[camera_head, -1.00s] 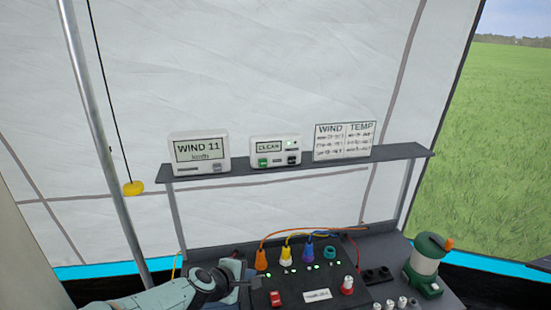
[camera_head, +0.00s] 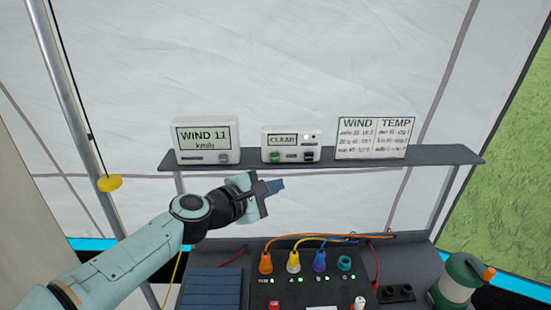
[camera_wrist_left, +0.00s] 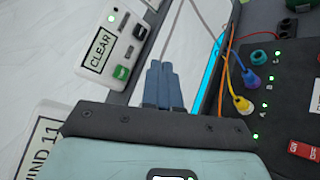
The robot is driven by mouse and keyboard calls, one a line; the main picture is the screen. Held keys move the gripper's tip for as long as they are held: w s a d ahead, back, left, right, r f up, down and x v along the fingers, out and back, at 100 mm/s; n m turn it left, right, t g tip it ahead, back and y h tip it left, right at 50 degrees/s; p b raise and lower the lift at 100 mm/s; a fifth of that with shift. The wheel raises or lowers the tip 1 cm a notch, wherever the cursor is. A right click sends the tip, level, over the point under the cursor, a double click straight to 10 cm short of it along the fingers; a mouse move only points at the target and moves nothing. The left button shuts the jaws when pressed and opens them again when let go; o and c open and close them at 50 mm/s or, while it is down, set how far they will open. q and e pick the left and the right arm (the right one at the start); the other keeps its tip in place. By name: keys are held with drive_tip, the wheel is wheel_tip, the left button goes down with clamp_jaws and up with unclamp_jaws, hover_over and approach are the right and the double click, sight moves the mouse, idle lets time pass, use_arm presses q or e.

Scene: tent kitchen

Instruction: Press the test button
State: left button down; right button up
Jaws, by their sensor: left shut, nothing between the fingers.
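A white box with a "CLEAR" display (camera_head: 292,146) stands on the shelf. It has a green button (camera_head: 275,156), a dark button (camera_head: 309,156) and a lit green light. In the left wrist view the box (camera_wrist_left: 108,45) is at the upper left, with its green button (camera_wrist_left: 121,72) and dark button (camera_wrist_left: 140,32). I cannot read which button is the test button. My left gripper (camera_head: 278,185) is shut and empty, just below the shelf edge under the box. Its blue fingers (camera_wrist_left: 162,72) show side by side in the left wrist view, apart from the buttons. My right gripper is not in view.
The shelf (camera_head: 440,156) also holds a "WIND 11" display (camera_head: 205,141) and a WIND/TEMP card (camera_head: 375,138). Below is a black panel (camera_head: 300,291) with coloured plugs and cables. A green lantern (camera_head: 458,283) stands right; a yellow pull knob (camera_head: 109,183) hangs left.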

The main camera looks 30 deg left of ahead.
use_arm(q)
drive_tip(key=w+a+p, duration=0.1)
drive_tip(key=w+a, duration=0.3)
drive_tip(key=w, duration=0.3)
drive_tip(key=shift+w+a, duration=0.2)
drive_tip(key=shift+a, duration=0.05)
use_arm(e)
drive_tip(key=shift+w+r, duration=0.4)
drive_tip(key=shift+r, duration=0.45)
use_arm(q)
drive_tip(key=shift+w+p, duration=0.1)
drive_tip(key=shift+p, duration=0.2)
idle(0.8)
drive_tip(key=shift+w+a, duration=0.2)
drive_tip(key=shift+w, duration=0.1)
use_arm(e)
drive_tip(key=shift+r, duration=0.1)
